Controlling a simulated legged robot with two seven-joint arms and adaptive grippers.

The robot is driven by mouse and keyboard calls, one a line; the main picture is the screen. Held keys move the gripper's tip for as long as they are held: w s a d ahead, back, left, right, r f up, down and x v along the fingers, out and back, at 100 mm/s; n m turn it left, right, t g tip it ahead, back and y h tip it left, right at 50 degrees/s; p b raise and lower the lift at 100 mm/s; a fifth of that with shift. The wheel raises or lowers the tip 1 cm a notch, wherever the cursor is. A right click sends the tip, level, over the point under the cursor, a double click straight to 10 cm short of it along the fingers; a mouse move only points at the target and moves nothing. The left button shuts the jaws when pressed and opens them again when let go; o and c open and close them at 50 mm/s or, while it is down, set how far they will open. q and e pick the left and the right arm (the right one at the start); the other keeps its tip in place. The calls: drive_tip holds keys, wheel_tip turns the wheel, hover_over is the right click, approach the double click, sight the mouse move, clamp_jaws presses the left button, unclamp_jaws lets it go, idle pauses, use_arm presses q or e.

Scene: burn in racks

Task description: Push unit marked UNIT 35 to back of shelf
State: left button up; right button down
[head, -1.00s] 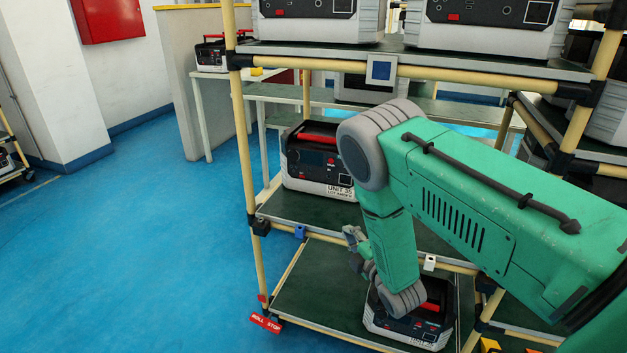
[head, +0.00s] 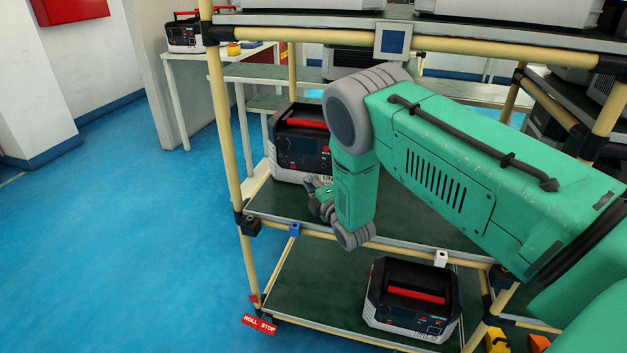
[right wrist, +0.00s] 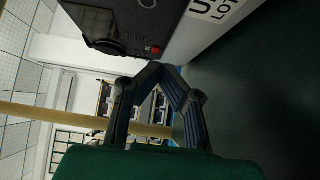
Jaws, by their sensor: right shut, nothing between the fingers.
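The unit marked UNIT 35 (head: 297,150) is a black and white case with a red handle. It stands at the left of the middle shelf (head: 410,222), and my right arm hides its right side and most of its label. My right gripper (head: 318,188) is just in front of the unit's lower front, shut and empty. In the right wrist view, the shut fingertips (right wrist: 162,68) are close to the front of the unit (right wrist: 140,28), whose label is cut off by the frame. I cannot tell whether they touch it. My left gripper is not in view.
A similar unit (head: 410,300) stands on the lower shelf. Tan rack posts (head: 226,130) and the middle shelf's front rail border the space around my arm. Larger units sit on the top shelf. Blue floor (head: 130,240) is clear at left.

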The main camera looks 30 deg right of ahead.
sight(309, 170)
drive_tip(key=shift+w+d+b, duration=0.35)
drive_tip(key=shift+w+d, duration=0.8)
drive_tip(key=shift+d, duration=0.3)
